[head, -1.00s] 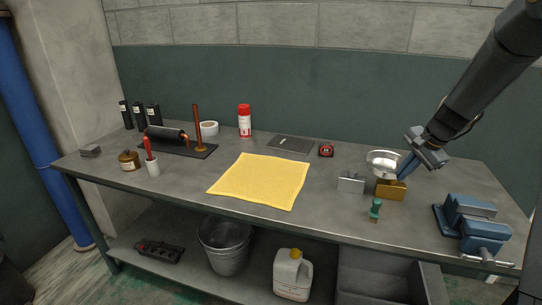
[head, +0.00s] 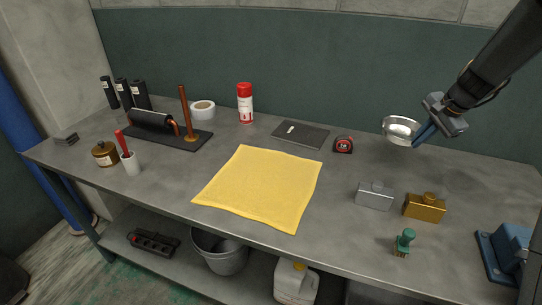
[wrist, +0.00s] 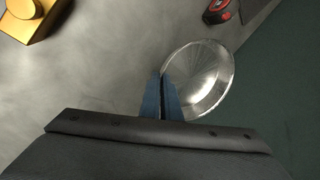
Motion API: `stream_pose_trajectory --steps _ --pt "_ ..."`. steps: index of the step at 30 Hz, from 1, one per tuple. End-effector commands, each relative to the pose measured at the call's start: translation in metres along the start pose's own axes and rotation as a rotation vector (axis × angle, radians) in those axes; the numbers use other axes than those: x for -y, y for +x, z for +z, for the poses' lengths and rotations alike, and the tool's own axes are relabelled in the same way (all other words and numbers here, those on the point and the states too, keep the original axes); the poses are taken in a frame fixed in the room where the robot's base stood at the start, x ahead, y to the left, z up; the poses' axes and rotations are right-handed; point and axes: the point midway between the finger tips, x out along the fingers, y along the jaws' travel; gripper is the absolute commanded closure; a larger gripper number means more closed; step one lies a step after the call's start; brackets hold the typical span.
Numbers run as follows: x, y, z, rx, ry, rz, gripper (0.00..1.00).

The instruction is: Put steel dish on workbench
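The steel dish (head: 401,130) is a small shiny round bowl held at the right side, above the rear part of the workbench (head: 330,225). My gripper (head: 426,132) is shut on the dish's rim, with its blue fingers at the dish's right side. In the wrist view the fingers (wrist: 161,98) pinch the left edge of the dish (wrist: 201,78).
A brass block (head: 425,208), a silver block (head: 375,196) and a green-handled tool (head: 404,242) stand in front of the dish. A red tape measure (head: 344,145) lies left of it. A blue vise (head: 507,254) is at right. A yellow cloth (head: 260,188) covers the middle.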

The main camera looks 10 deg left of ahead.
Motion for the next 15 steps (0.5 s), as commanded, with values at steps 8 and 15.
stream_pose_trajectory --steps 8,15 --pt "0.024 0.007 -0.009 -0.003 0.028 0.042 1.0" --pt "0.025 0.01 -0.011 -0.004 0.037 0.052 1.0"
